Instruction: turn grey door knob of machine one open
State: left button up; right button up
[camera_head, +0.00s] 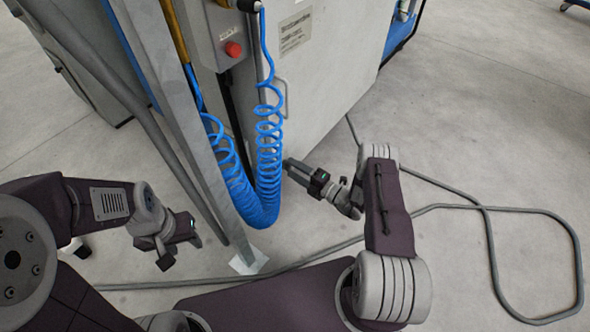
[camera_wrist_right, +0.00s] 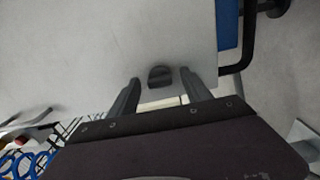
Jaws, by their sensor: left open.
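The machine's light grey door panel (camera_head: 335,75) stands upright in the upper middle of the head view. A dark, rounded knob (camera_wrist_right: 160,76) sits on the grey panel in the right wrist view. My right gripper (camera_wrist_right: 160,84) is open, with one finger on each side of the knob and a gap visible to both. In the head view my right gripper (camera_head: 288,164) is low beside the door's edge, and the knob is hidden there. My left gripper (camera_head: 196,238) is open and empty at the lower left, away from the door.
A coiled blue hose (camera_head: 268,165) hangs just left of my right gripper. A grey post (camera_head: 190,125) stands between my arms. A control box with a red button (camera_head: 233,49) is above. A grey cable (camera_head: 470,207) lies looped on the open floor at right.

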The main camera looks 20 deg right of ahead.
jog(key=p+v, duration=0.3)
jog(key=v, duration=0.6)
jog(key=shift+p, duration=0.4)
